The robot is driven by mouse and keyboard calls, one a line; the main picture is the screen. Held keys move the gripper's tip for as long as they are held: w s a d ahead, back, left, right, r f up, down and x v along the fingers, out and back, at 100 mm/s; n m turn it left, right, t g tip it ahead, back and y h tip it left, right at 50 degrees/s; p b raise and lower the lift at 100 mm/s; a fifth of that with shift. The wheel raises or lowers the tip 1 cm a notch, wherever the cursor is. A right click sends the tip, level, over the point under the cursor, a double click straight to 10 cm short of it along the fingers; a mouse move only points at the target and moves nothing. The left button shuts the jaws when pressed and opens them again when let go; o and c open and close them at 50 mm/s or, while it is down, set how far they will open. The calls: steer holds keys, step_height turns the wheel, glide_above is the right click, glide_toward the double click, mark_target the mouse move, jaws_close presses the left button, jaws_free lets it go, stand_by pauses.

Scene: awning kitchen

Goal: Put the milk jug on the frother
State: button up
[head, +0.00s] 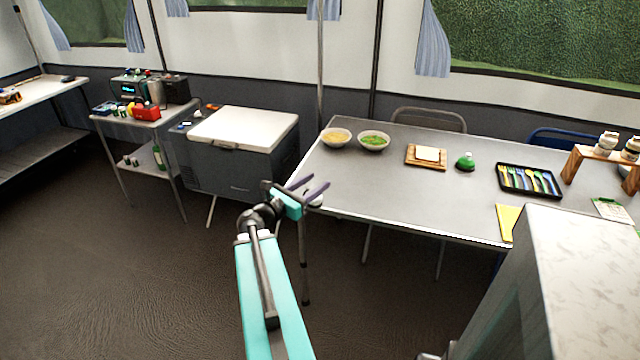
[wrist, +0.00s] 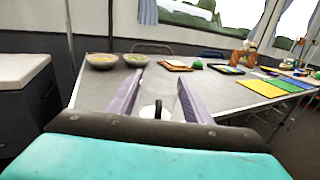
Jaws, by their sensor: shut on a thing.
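My gripper (head: 306,190) is over the left front corner of the long table. Its purple fingers stand apart around a small white thing with a dark handle-like strip, which looks like the milk jug (head: 314,199). In the wrist view the white jug (wrist: 147,112) shows low between the fingers (wrist: 154,100), its lower part hidden by the gripper body. I cannot tell clearly which item is the frother. A black device with a lit blue display (head: 127,91) and a silver cylinder (head: 156,93) stand on the small side table at the left.
The long table (head: 400,195) holds two bowls (head: 337,138), a board (head: 426,157) and a cutlery tray (head: 528,181). A white-lidded cooler (head: 245,128) stands between it and the side table (head: 117,118). A red box (head: 146,113) sits at the side table's front. The floor ahead-left is clear.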

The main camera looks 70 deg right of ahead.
steer(key=w+a+n+t+h, duration=0.1)
steer(key=w+a+n+t, duration=0.65)
steer(key=w+a, duration=2.15)
steer(key=w+a+n+t+y, duration=0.1)
steer(key=w+a+t, duration=0.2)
steer(key=a, duration=0.8)
steer(key=w+a+n+t+y, duration=0.1)
steer(key=w+a+n+t, duration=0.1)
steer(key=a, duration=1)
steer(key=w+a+n+t+y, duration=0.1)
steer(key=w+a+t, duration=0.3)
steer(key=a, duration=0.8)
steer(key=shift+w+t+y+p, duration=0.15)
steer(key=shift+t+y+p, duration=0.15)
steer(key=shift+t+p, duration=0.15)
